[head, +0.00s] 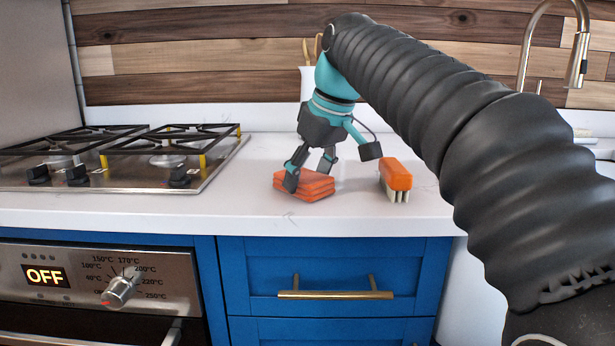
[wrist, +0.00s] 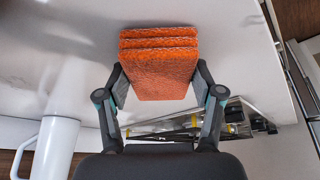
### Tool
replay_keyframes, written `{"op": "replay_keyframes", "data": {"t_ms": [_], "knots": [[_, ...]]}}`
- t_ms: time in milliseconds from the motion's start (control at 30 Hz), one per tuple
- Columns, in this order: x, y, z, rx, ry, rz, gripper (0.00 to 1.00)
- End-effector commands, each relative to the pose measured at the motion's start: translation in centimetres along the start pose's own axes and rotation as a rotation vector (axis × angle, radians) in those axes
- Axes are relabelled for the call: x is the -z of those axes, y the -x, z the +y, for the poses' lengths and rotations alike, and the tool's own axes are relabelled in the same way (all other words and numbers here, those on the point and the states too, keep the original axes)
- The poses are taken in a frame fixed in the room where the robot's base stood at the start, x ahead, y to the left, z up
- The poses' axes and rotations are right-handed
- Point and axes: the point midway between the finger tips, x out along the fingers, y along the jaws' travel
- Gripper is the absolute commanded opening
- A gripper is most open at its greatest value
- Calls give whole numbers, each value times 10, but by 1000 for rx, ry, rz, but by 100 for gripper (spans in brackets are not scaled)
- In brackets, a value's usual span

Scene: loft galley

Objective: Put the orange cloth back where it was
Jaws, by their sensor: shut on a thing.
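The orange cloth (head: 308,187) is a folded, layered square at the white counter's surface, between the stove and an orange brush. It also shows in the wrist view (wrist: 158,62), between the two fingers. My gripper (head: 310,170) is shut on the cloth, with one finger on each side of it; the fingers also show in the wrist view (wrist: 158,82). I cannot tell whether the cloth rests on the counter or is just above it.
An orange brush with pale bristles (head: 396,178) stands right of the cloth. A gas stove (head: 120,155) is at left. A white jug (wrist: 58,135) shows in the wrist view. A tap (head: 578,60) is at back right. Blue drawers (head: 335,265) are below. The counter's front strip is clear.

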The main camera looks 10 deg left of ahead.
Motion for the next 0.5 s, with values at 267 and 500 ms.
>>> {"op": "replay_keyframes", "data": {"t_ms": [267, 500], "knots": [[0, -1, 0, 0, 0, 0, 92], [0, -1, 0, 0, 0, 0, 92]]}}
